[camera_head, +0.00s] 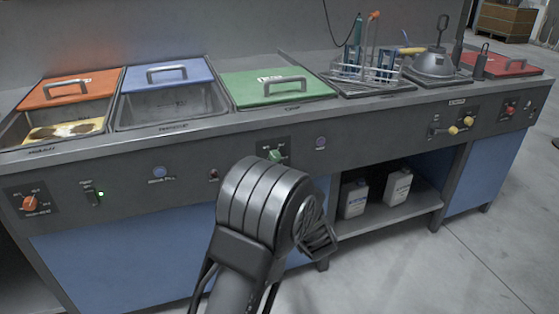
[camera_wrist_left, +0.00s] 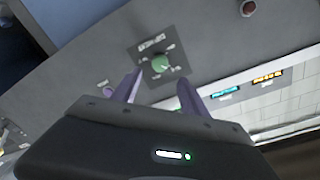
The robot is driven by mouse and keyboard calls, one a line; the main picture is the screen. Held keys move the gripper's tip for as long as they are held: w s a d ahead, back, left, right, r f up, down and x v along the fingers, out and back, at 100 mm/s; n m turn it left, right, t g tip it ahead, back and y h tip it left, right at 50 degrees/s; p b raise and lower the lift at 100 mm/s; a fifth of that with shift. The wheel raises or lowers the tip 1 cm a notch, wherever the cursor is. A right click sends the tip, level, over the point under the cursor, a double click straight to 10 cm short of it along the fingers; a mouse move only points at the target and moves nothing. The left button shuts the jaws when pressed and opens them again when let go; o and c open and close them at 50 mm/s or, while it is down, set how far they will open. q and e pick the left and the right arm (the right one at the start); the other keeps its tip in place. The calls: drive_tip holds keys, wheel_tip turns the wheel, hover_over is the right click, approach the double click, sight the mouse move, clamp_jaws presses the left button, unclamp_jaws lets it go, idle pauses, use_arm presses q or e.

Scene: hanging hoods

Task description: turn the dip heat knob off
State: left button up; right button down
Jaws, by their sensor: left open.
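A green knob (camera_head: 275,155) sits on a dark plate on the bench's front panel, below the green lid. In the left wrist view the green knob (camera_wrist_left: 160,63) and its plate lie just beyond my fingertips, with small marks around the knob. Its lettering is too small to read surely. My left gripper (camera_wrist_left: 160,78) is open, its two purple fingers apart and pointing toward the knob, with nothing between them. In the head view my arm rises at the centre just below the knob. An orange knob (camera_head: 29,203) sits on another dark plate at the far left.
Lidded basins line the bench top, with orange (camera_head: 70,89), blue (camera_head: 166,74) and green (camera_head: 278,86) lids. A lit switch (camera_head: 98,195) and yellow knobs (camera_head: 453,130) share the front panel. White bottles (camera_head: 397,187) stand on the open lower shelf. Floor in front at right is clear.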

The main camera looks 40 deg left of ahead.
sight(277, 158)
use_arm(q)
drive_tip(key=shift+w, duration=0.1)
drive_tip(key=b+x, duration=0.1)
drive_tip(key=x, duration=0.5)
drive_tip(key=shift+w+a+f+b, duration=0.1)
drive_tip(key=shift+a+b, duration=0.15)
drive_tip(key=shift+b, duration=0.1)
drive_tip(key=shift+w+a, duration=0.4)
drive_tip(key=shift+a, duration=0.05)
clamp_jaws()
